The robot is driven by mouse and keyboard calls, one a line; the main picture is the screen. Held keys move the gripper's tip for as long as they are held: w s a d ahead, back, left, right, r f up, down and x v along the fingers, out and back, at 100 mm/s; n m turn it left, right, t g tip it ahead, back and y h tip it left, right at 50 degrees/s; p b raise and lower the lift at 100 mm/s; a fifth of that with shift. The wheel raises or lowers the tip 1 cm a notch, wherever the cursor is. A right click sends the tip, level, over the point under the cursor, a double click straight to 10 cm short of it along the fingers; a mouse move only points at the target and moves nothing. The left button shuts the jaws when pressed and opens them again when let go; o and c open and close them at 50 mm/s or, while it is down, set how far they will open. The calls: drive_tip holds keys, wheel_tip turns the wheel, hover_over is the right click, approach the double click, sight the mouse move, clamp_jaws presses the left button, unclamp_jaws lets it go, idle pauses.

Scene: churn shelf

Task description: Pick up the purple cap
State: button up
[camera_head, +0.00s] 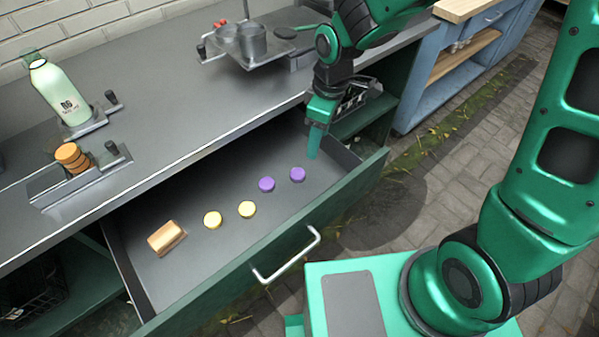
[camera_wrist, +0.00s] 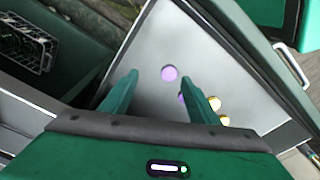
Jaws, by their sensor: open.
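Two small round purple caps lie in the open drawer: the right one (camera_head: 297,174) and the left one (camera_head: 266,184). My gripper (camera_head: 314,152) points down over the drawer's right end, above and slightly right of the right cap. In the wrist view my open gripper (camera_wrist: 160,78) has its two green fingers apart with nothing held. One purple cap (camera_wrist: 169,73) shows between and beyond the fingertips, apart from them.
Two yellow caps (camera_head: 212,220) (camera_head: 247,209) and a wooden block (camera_head: 166,238) lie left in the drawer. The drawer's front wall (camera_head: 345,205) and the counter edge (camera_head: 215,145) bound the space. A bottle (camera_head: 60,92), orange discs (camera_head: 72,157) and metal cups (camera_head: 250,42) stand on the counter.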

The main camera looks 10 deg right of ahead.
drive_tip(key=a+f+n, duration=0.1)
drive_tip(key=a+f, duration=0.1)
drive_tip(key=a, duration=0.1)
hover_over(298, 173)
drive_tip(key=d, duration=0.1)
wheel_tip(298, 173, down, 4)
drive_tip(key=shift+d+r, duration=0.1)
drive_tip(key=shift+a+f, duration=0.15)
drive_tip(key=shift+f, duration=0.9)
drive_tip(key=shift+a+f, duration=0.2)
drive_tip(key=shift+f, duration=0.8)
drive_tip(key=shift+a+f, duration=0.15)
drive_tip(key=shift+f, duration=0.9)
drive_tip(key=c, duration=1.1)
